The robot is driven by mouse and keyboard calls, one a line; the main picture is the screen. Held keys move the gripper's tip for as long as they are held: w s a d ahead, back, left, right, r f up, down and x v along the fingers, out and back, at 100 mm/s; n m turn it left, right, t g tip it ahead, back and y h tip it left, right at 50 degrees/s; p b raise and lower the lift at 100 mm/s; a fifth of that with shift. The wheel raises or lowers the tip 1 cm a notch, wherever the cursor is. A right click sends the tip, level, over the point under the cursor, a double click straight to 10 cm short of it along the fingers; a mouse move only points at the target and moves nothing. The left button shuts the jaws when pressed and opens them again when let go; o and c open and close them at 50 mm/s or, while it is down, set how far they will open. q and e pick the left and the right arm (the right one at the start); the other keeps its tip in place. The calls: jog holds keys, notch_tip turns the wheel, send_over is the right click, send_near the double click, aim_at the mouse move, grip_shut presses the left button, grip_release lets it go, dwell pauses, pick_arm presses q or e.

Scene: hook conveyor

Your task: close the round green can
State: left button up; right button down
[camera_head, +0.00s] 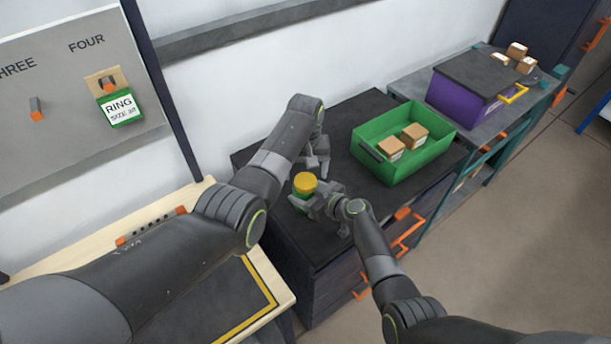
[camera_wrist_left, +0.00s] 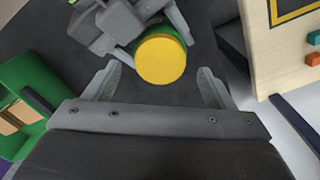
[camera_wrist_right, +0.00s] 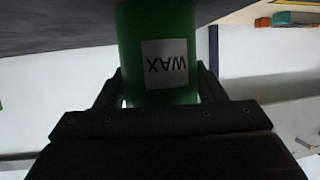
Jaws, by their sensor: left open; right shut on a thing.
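The round green can (camera_wrist_right: 158,85) with a white WAX label stands on the dark cabinet top, and its yellow lid (camera_head: 305,182) is on its top. In the left wrist view the yellow lid (camera_wrist_left: 160,60) faces the camera, with a little of the green body beside it. My right gripper (camera_head: 318,205) is shut around the can's body from the side. My left gripper (camera_head: 316,166) is open and empty, with its fingers above and beside the lid, not touching it as far as I can see. Whether the lid is seated fully is hard to tell.
A green open bin (camera_head: 437,150) with two cardboard boxes (camera_head: 414,135) stands right of the can on the dark cabinet top (camera_head: 350,105). Orange drawer handles (camera_head: 405,232) stick out at the cabinet's front. A purple crate (camera_head: 465,95) stands farther right. A wooden-edged table (camera_head: 285,295) is at left.

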pick_arm(q)
jog(key=shift+r, duration=0.7)
jog(key=shift+o, duration=0.3)
jog(key=o, duration=0.4)
jog(key=shift+o, duration=0.2)
notch_tip(320, 180, up, 12)
